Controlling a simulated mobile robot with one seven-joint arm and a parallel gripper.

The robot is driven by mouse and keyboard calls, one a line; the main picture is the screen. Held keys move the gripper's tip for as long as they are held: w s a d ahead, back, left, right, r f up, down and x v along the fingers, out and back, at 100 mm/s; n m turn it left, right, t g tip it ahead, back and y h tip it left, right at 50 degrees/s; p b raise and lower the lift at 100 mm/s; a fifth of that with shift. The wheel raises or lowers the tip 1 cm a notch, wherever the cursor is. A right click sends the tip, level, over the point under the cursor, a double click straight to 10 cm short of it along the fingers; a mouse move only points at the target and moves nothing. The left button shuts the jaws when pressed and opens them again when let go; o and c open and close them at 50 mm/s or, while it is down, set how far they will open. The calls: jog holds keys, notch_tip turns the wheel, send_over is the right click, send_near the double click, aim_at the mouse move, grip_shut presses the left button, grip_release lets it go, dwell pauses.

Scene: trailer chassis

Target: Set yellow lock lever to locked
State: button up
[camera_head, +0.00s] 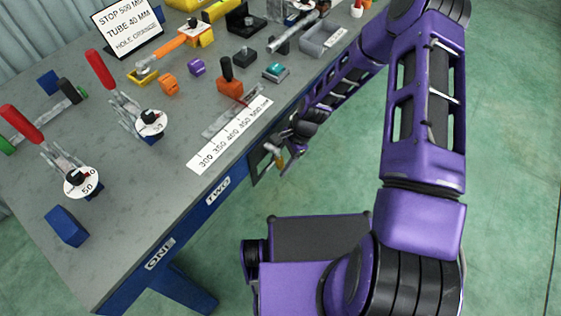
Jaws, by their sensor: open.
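A small yellow-orange piece (272,149), which looks like the yellow lock lever, shows at a dark plate (261,168) on the table's front side. My gripper (284,151) is right beside it, low at the table's front edge. The gripper is open, but its fingers are small and partly hidden by my wrist. I cannot tell whether a finger touches the lever or which way the lever is set.
The grey table (150,185) carries a white number scale (230,135), an orange block with a black knob (229,84), red-handled clamps (100,69) and a blue block (67,226). Green floor (510,130) is clear at right.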

grip_shut()
dwell(1.4)
